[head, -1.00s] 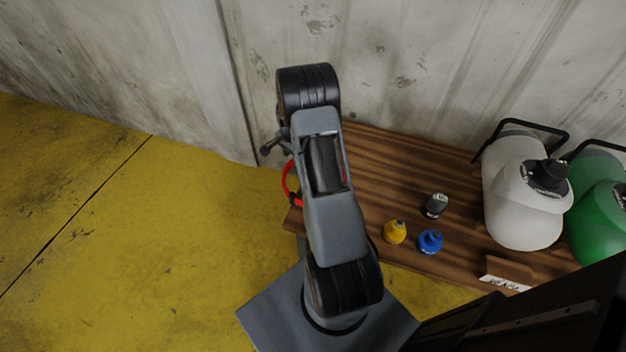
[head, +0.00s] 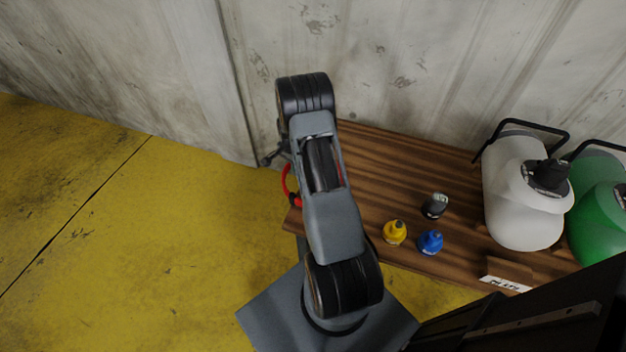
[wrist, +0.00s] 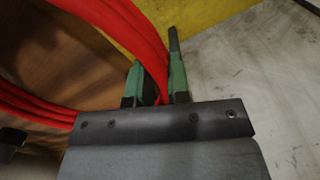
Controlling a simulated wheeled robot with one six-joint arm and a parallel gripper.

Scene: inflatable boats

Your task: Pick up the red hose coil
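The red hose coil is mostly hidden behind my arm in the head view. A red arc of its edge (head: 286,181) shows past the left end of the wooden bench. In the wrist view its thick red strands (wrist: 130,22) run close to the camera, and one bundle passes down between the two green-padded fingers of my gripper (wrist: 160,72). Little gap shows between hose and fingers, but I cannot tell whether they press on it. In the head view my gripper (head: 274,156) is a small dark shape just above the red arc, partly hidden by my arm.
The wooden bench (head: 385,160) stands against the grey wall. It holds yellow (head: 395,232), blue (head: 430,242) and dark (head: 435,206) small bottles, a white jug (head: 520,205) and a green jug (head: 598,215). Yellow floor (head: 120,240) is clear on the left.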

